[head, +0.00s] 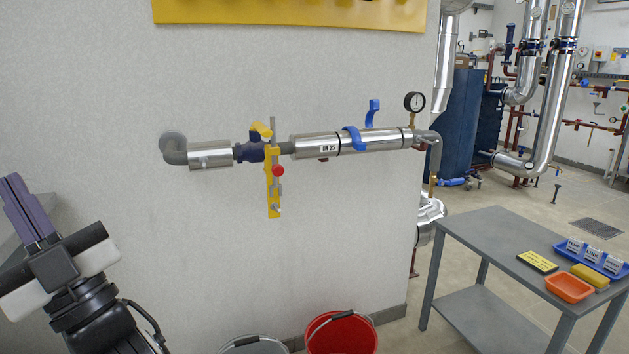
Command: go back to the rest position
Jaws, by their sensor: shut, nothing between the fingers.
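My gripper (14,182) is at the left edge of the head view, pointing up, with its dark purple fingers together and nothing between them. It is in front of the pale wall (300,70), to the left of the pipe and apart from it. My arm comes up from the bottom left corner.
An insulated pipe (381,140) runs along the wall, with a valve (251,152), a yellow bracket with a red knob (278,170) and a gauge (414,102). Red (341,334) and grey (255,346) buckets stand below. A grey table (495,232) holds trays at right.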

